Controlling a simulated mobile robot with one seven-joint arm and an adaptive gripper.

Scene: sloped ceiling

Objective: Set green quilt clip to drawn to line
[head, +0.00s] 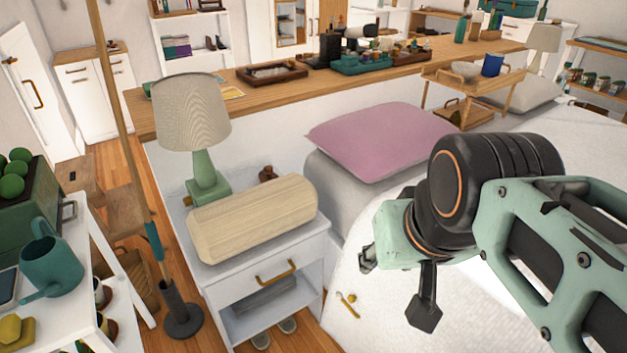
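I cannot make out a green quilt clip or a drawn line in the head view. The white quilt (380,318) covers the bed at the right, and my arm hides much of it. A small gold-coloured item (346,303), too small to identify, lies near the quilt's left edge. My gripper (396,286) is above the quilt, up and to the right of that item. Its dark fingers are spread apart, and nothing shows between them.
A white nightstand (222,283) left of the bed bears a green lamp (203,165) and a beige bolster (253,217). A pink pillow (381,140) lies at the bed's head. A long wooden counter (220,92) runs behind. A wooden tray table (452,83) stands beyond the pillow.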

